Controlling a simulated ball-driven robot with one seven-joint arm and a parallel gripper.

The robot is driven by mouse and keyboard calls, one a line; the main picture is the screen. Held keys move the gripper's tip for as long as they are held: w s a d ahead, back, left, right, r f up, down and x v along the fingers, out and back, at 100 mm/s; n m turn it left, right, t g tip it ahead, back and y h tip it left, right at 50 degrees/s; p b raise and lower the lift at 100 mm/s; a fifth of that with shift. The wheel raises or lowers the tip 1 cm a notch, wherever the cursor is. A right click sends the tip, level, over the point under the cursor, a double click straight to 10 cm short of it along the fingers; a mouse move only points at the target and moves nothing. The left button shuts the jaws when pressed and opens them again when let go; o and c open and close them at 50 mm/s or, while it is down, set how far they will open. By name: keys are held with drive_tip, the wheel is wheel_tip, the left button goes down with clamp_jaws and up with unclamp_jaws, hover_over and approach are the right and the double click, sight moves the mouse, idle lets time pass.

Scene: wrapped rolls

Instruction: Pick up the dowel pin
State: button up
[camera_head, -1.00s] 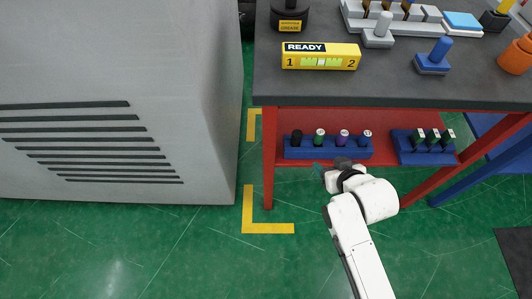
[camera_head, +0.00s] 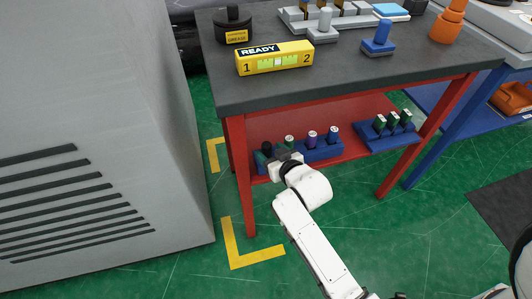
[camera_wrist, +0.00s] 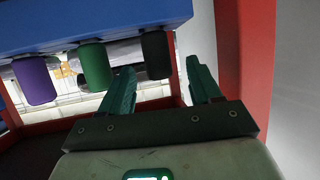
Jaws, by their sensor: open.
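I cannot tell for sure which piece is the dowel pin. A blue rack (camera_head: 322,152) on the red lower shelf holds several upright rolls in a row. Its black roll (camera_head: 267,148) is at the left end, partly hidden by my gripper (camera_head: 266,161). In the wrist view the picture is upside down: the blue rack (camera_wrist: 90,20) is at the top, with a purple roll (camera_wrist: 36,80), a green roll (camera_wrist: 95,67) and the black roll (camera_wrist: 156,55). My gripper (camera_wrist: 160,70) is open, its green fingers on either side of the black roll in the picture. Contact is unclear.
A second blue rack (camera_head: 388,136) with rolls stands right on the shelf (camera_head: 352,112). Red table legs (camera_head: 240,190) frame the shelf. A grey cabinet (camera_head: 90,100) stands left.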

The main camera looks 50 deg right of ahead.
sight(269, 150)
drive_tip(key=b+x, duration=0.1)
drive_tip(key=x, duration=0.3)
drive_tip(key=shift+d+f, duration=0.1)
drive_tip(key=shift+c, duration=0.2)
drive_tip(key=c, duration=0.9)
drive_tip(key=shift+c, duration=0.2)
